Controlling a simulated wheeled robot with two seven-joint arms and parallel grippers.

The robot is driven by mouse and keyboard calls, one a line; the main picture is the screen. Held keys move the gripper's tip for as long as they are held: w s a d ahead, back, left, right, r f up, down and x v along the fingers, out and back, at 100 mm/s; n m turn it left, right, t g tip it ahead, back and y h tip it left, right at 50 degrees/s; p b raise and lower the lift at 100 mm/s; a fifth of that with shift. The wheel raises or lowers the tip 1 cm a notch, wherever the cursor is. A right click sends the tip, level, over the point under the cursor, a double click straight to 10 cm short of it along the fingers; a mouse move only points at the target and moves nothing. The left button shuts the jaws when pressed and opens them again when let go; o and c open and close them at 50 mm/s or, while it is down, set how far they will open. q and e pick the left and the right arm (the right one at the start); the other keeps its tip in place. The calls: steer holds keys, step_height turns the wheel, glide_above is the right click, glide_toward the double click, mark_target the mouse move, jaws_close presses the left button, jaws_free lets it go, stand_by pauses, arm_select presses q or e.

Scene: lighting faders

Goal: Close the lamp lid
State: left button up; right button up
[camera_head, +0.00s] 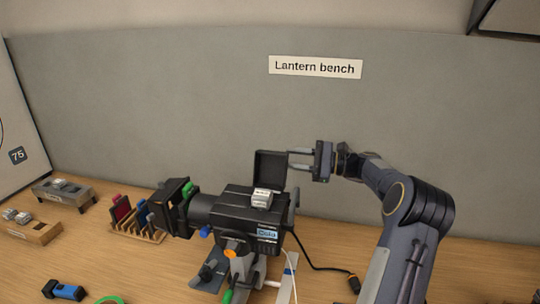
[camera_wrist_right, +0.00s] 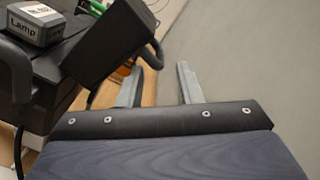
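The lantern (camera_head: 236,208) is a black fixture on a stand in the middle of the bench, with a label on its side. Its lamp lid (camera_head: 270,168) stands upright, open, at the rear right of the body. In the right wrist view the lid (camera_wrist_right: 112,40) is a dark panel beside the grey block marked "Lamp" (camera_wrist_right: 38,22), which sits on top of the lantern. My right gripper (camera_head: 290,160) is behind and right of the lid, fingers apart and empty. Its fingers (camera_wrist_right: 158,82) also show in the right wrist view, near the lid; contact cannot be told. My left gripper is not visible.
A wooden rack with coloured gel frames (camera_head: 137,218) and small trays (camera_head: 64,194) stand to the left. A blue torch-like item (camera_head: 64,290) lies at front left. A black cable (camera_head: 325,268) runs right of the lantern. A grey wall panel (camera_head: 420,110) stands behind.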

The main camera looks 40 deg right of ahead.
mark_target(274, 157)
steer(key=x, duration=0.6)
steer(key=shift+c, duration=0.3)
jaws_close()
steer(key=shift+r, duration=0.1)
